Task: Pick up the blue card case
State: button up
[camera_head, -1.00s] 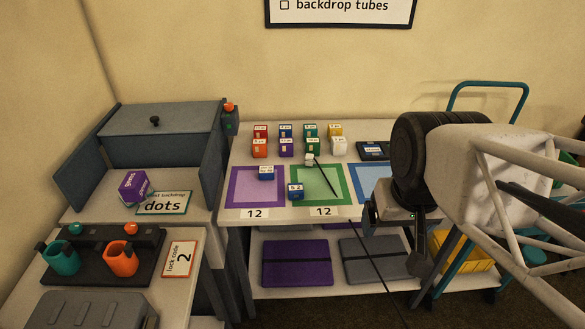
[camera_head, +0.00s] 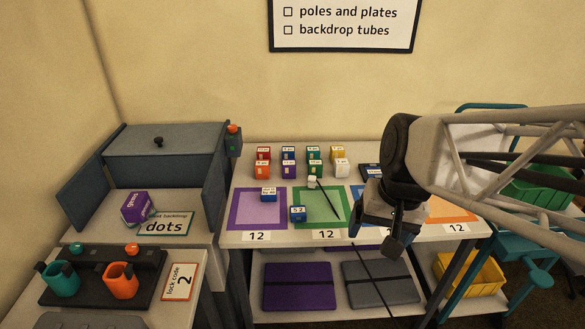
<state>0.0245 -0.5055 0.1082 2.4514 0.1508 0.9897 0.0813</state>
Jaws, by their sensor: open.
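Several small blue boxes could be the blue card case, and I cannot tell which. One blue box (camera_head: 289,154) stands in the back row of coloured boxes. Another blue box (camera_head: 269,194) sits on the purple mat (camera_head: 243,215), and a labelled blue box (camera_head: 298,214) is at the left edge of the green mat (camera_head: 327,218). A flat dark blue item (camera_head: 370,171) lies farther right, partly hidden by my arm. My gripper (camera_head: 388,240) is open and empty, in front of the blue mat (camera_head: 358,218), right of these boxes and apart from them.
Red, green, yellow and other boxes crowd the table's back. A dark rod (camera_head: 328,200) leans over the green mat. An orange mat (camera_head: 450,209) lies right. A purple case (camera_head: 298,286) and grey case (camera_head: 380,283) lie below. A grey cabinet (camera_head: 165,155) stands left.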

jog(key=w+a+f+m+g+y, duration=0.2)
jog(key=w+a+f+m+y, duration=0.1)
jog(key=w, duration=0.6)
jog(key=m+y, duration=0.9)
jog(key=m, duration=0.4)
send_near(299, 210)
jog(key=x, duration=0.2)
jog(key=shift+a, duration=0.35)
jog(key=shift+a, duration=0.1)
jog(key=shift+x, duration=1.15)
jog(key=shift+a, duration=0.1)
jog(key=shift+x, duration=2.55)
jog(key=shift+f, duration=0.15)
